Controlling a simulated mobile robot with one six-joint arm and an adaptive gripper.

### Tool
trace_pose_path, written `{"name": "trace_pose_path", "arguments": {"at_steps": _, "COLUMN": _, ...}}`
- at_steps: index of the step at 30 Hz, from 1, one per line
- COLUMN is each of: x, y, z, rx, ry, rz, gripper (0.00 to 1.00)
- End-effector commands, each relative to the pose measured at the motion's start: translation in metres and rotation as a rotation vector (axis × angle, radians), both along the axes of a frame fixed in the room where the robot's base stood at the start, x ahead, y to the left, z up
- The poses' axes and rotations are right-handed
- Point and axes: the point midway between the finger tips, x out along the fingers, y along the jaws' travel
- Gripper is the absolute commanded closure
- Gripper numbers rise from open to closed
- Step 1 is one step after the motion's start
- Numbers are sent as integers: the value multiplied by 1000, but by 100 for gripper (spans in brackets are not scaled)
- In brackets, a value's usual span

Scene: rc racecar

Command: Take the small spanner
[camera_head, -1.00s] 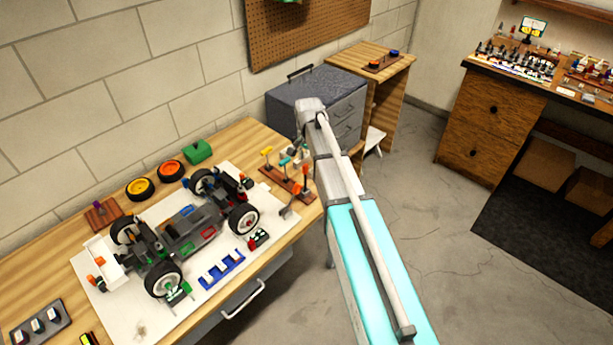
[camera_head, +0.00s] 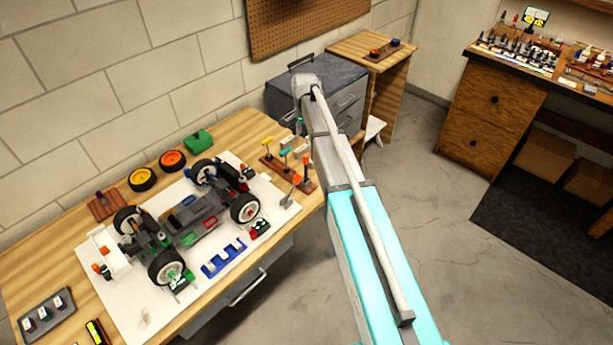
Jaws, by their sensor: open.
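A wooden tool rack (camera_head: 272,163) stands at the right end of the workbench. It holds several small tools with yellow, teal and orange handles. I cannot tell which one is the small spanner at this size. My gripper (camera_head: 299,126) shows only as a small dark part at the end of my arm, just behind the rack and near the tools. It is open, with no tool visible in it. My arm hides most of it and part of the area behind the rack.
The RC car (camera_head: 190,225) sits on a white mat (camera_head: 145,310) left of the rack. Yellow and orange wheels (camera_head: 143,180) and a green box (camera_head: 198,141) lie along the wall side. A grey drawer cabinet (camera_head: 340,72) stands behind my arm. Open floor lies to the right.

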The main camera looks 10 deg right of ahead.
Motion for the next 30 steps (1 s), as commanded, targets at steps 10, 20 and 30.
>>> {"name": "trace_pose_path", "arguments": {"at_steps": 10, "x": 0, "y": -1, "z": -31, "rx": 0, "ry": 0, "rz": 0, "gripper": 37}}
{"name": "trace_pose_path", "arguments": {"at_steps": 20, "x": 0, "y": -1, "z": -56, "rx": 0, "ry": 0, "rz": -1, "gripper": 37}}
{"name": "trace_pose_path", "arguments": {"at_steps": 30, "x": 0, "y": -2, "z": -75, "rx": 0, "ry": 0, "rz": -1, "gripper": 37}}
